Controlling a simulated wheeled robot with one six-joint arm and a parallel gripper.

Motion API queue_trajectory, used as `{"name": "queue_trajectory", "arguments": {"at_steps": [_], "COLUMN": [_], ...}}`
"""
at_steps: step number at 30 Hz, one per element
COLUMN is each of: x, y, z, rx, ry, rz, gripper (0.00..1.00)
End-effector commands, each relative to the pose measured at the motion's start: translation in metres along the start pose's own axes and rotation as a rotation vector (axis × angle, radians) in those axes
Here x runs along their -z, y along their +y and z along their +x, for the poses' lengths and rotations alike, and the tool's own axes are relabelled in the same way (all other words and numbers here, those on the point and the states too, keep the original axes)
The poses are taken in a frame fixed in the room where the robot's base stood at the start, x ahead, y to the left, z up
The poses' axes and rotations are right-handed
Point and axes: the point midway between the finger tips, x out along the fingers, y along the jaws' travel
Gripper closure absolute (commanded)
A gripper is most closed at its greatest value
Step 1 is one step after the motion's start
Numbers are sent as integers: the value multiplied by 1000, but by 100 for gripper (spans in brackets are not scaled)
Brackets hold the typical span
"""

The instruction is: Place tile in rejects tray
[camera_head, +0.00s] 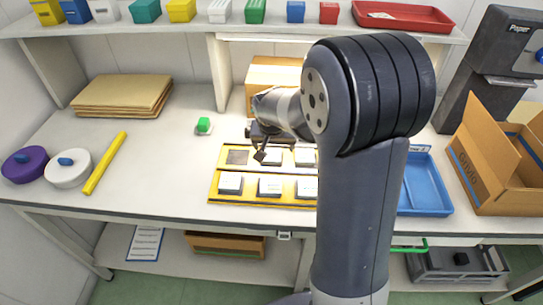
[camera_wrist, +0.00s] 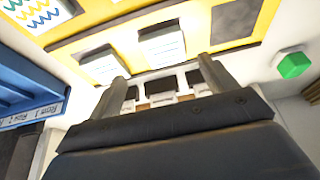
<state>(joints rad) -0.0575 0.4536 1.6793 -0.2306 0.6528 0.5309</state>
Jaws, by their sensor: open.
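A yellow board (camera_head: 213,187) lies on the table and holds several pale tiles. The front row shows a left tile (camera_head: 230,183), a middle tile (camera_head: 270,186) and a right tile (camera_head: 307,187). The back row has a dark empty recess (camera_head: 237,157) at its left. My gripper (camera_head: 260,153) is above the back row, its jaws apart. In the wrist view my gripper (camera_wrist: 165,78) is open with no tile held; tiles (camera_wrist: 162,45) and the recess (camera_wrist: 235,22) show beyond the fingers. A blue tray (camera_head: 428,192) is right of my arm, partly hidden; I cannot read its label.
A green-topped block (camera_head: 203,125) stands left of the board. A cardboard box (camera_head: 262,72) is behind it, an open carton (camera_head: 487,180) at the right. A red tray (camera_head: 403,15) sits on the shelf.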

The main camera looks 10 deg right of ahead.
Motion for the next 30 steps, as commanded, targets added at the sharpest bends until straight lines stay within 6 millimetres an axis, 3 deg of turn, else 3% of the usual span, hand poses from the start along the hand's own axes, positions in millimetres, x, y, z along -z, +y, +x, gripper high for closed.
{"name": "queue_trajectory", "arguments": {"at_steps": [15, 24, 30], "x": [-3, -3, -3], "y": [-8, -8, -8], "z": [51, 54, 54], "rx": [-1, 0, 0], "ry": [-1, 0, 0], "rz": [-1, -1, -1], "gripper": [20, 20, 36]}}
